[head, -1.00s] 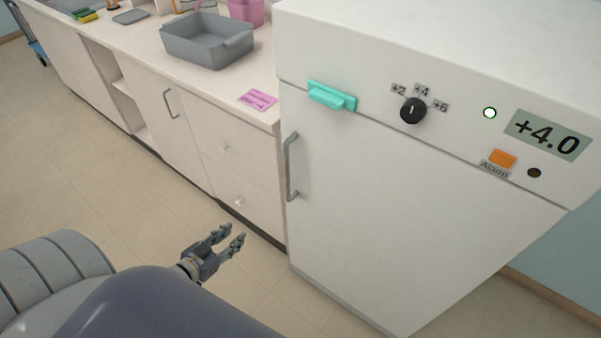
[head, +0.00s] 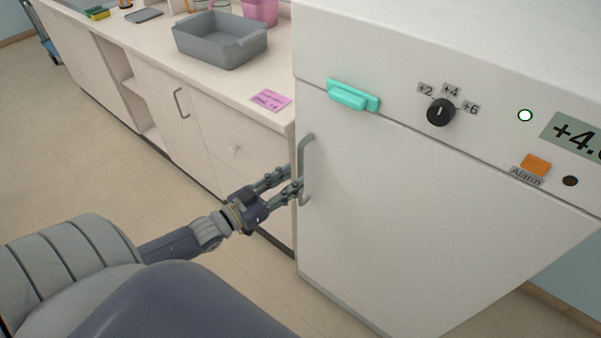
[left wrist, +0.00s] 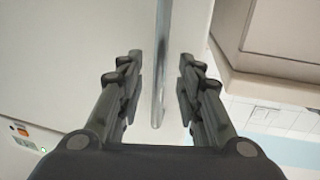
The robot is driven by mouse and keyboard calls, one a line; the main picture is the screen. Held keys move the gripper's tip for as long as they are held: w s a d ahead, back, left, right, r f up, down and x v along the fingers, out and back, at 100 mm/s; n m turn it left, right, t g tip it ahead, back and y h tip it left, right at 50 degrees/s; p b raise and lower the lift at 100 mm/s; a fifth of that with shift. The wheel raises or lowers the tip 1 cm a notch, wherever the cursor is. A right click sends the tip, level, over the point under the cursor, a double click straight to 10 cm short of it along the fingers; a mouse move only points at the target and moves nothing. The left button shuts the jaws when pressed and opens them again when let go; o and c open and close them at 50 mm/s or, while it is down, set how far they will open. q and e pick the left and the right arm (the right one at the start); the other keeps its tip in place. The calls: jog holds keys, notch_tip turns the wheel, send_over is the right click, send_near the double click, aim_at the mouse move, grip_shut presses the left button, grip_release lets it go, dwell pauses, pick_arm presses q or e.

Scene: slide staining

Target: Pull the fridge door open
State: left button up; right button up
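The white fridge door (head: 400,220) is closed, with a vertical grey bar handle (head: 306,170) near its left edge. My left gripper (head: 286,182) is at the lower half of the handle, fingers pointing toward it. In the left wrist view the handle (left wrist: 161,70) runs between the two spread fingers of the gripper (left wrist: 160,85), with a gap on each side. The gripper is open. My right gripper is not in view.
A teal latch-like piece (head: 353,95), a black dial (head: 440,112) and an orange alarm button (head: 536,165) are on the fridge's upper panel. A counter with a grey basin (head: 222,40) and a pink label (head: 270,100) adjoins on the left. The floor (head: 60,170) before the cabinets is clear.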

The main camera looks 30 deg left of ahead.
pick_arm(q)
jog(key=shift+x, duration=2.1)
jog(key=shift+c, duration=0.3)
grip_shut()
